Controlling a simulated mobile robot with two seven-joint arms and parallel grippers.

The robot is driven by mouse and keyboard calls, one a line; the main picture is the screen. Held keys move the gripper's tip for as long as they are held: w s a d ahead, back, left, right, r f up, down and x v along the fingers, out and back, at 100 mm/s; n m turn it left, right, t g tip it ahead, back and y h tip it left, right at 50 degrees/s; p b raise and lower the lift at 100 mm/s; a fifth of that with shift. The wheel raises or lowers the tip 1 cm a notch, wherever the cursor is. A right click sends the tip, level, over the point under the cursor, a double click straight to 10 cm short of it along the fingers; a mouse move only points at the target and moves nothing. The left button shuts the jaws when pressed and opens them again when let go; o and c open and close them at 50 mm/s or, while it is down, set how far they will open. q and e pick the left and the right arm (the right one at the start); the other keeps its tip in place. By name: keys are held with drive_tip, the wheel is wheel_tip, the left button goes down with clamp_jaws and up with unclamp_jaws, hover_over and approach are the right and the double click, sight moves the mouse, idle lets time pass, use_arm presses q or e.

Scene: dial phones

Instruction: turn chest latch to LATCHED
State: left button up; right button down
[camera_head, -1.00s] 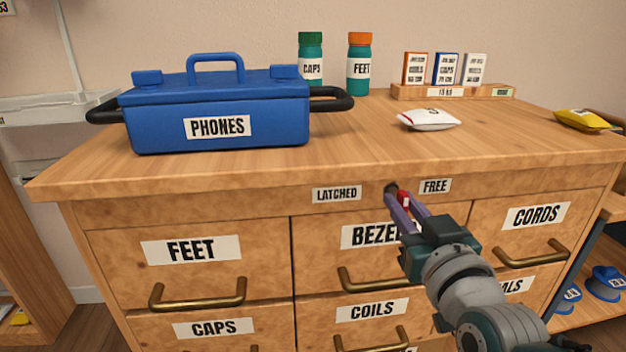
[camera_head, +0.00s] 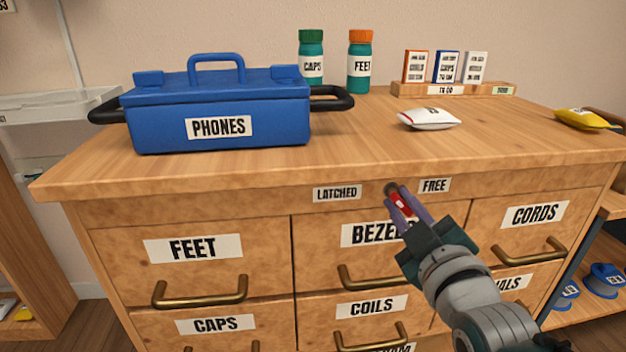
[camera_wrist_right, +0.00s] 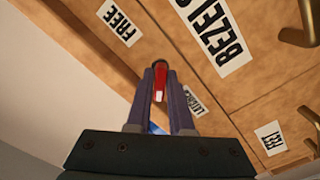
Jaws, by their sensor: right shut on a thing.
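The chest latch (camera_head: 399,202) is a small red lever with a pale tip on a dark pivot. It sits on the chest's front rail, between the "LATCHED" label (camera_head: 337,193) and the "FREE" label (camera_head: 434,186). In the head view the lever slants down and slightly right from its pivot. My right gripper (camera_head: 402,204) has its purple fingers on either side of the lever and is shut on it. In the right wrist view the red lever (camera_wrist_right: 159,82) stands between the fingertips, and the "LATCHED" label (camera_wrist_right: 195,101) is partly hidden. My left gripper is not in view.
A blue "PHONES" box (camera_head: 220,108) stands on the chest top at left. Two bottles, a card rack (camera_head: 452,89), a white packet (camera_head: 429,119) and a yellow packet (camera_head: 585,119) are also there. Brass drawer handles (camera_head: 372,280) stick out below the latch.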

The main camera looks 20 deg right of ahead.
idle(0.5)
drive_tip(key=c, duration=0.9)
unclamp_jaws()
drive_tip(key=shift+s, duration=0.1)
drive_tip(key=shift+s+a, duration=0.15)
drive_tip(key=shift+s, duration=0.2)
drive_tip(key=p+v, duration=0.3)
drive_tip(key=v, duration=0.6)
